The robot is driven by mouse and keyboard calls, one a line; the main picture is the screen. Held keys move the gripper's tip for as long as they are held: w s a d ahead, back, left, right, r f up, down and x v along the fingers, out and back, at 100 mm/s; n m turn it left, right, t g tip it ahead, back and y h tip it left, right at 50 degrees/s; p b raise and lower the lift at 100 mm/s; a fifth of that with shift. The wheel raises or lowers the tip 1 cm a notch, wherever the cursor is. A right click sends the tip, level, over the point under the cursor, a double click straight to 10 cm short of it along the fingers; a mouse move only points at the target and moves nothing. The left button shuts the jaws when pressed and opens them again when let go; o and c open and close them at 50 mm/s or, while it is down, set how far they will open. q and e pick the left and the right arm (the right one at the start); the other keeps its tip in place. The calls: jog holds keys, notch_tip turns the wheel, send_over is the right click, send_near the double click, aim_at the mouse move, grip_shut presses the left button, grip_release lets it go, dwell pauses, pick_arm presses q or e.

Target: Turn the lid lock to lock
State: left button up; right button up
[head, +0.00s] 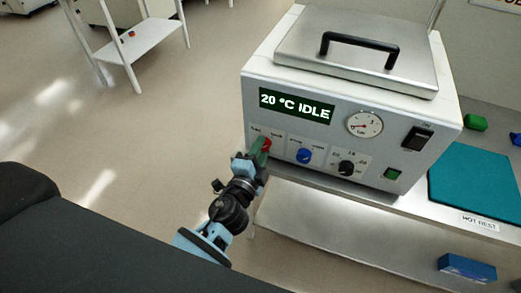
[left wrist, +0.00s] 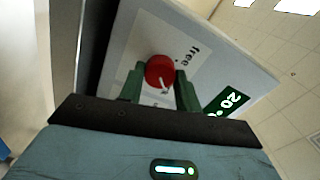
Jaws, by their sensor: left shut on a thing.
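The lid lock is a red round knob (head: 266,144) at the left end of the white machine's front panel, under the display. It also shows in the left wrist view (left wrist: 160,71), with the word "free" beside it and a pale mark on its face pointing to the lower right there. My left gripper (head: 258,154) reaches it from below left. Its green fingers (left wrist: 160,90) lie on either side of the knob and are shut on it. The fingers partly cover the knob and its labels in the head view. My right gripper is not in view.
The machine (head: 350,110) has a closed metal lid (head: 365,55) with a black handle and a display reading "20 °C IDLE". A blue knob (head: 304,156) and a black knob (head: 346,168) sit right of the lock. A teal mat (head: 475,185) lies at right.

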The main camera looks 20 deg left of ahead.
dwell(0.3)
pick_arm(q)
jog(key=o, duration=0.9)
jog(key=shift+o, duration=0.3)
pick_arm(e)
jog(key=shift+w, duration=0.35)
pick_arm(q)
jog(key=shift+s, duration=0.1)
jog(key=s+b, duration=0.1)
jog(key=s, duration=0.6)
jog(key=shift+s+a, duration=0.15)
jog(key=shift+s, duration=0.1)
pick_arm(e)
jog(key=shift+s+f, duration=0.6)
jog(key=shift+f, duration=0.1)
